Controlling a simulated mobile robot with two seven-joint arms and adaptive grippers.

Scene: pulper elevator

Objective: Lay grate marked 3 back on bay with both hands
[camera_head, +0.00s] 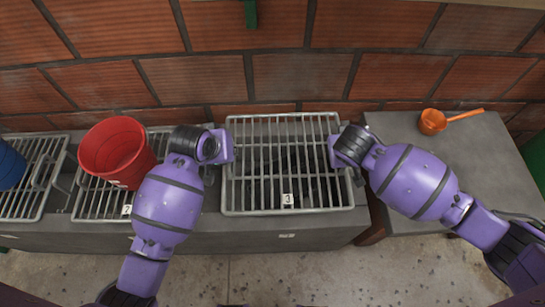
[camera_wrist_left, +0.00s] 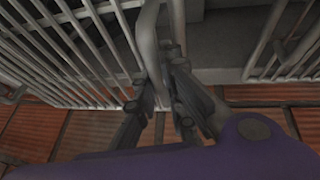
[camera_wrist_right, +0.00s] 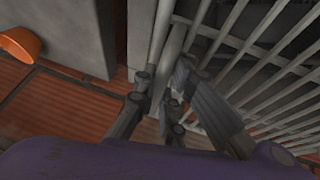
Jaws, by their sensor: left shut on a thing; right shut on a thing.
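The grate marked 3 (camera_head: 285,128) is a pale metal frame of parallel bars, over the dark bay in the middle of the head view. Its number tag (camera_head: 288,199) is at the front edge. My left gripper (camera_head: 226,147) is shut on its left side rail, which shows between the fingers in the left wrist view. My right gripper (camera_head: 338,152) is shut on its right side rail, also seen in the right wrist view. The grate looks about level. I cannot tell whether it rests on the bay's rim or hangs just above it.
The grate marked 2 (camera_head: 95,200) lies at the left with a red bucket (camera_head: 112,152) on it. Another grate (camera_head: 28,200) holds a blue bucket (camera_head: 10,165). An orange ladle (camera_head: 434,121) lies on the right slab (camera_head: 400,130). A brick wall (camera_head: 290,75) stands behind.

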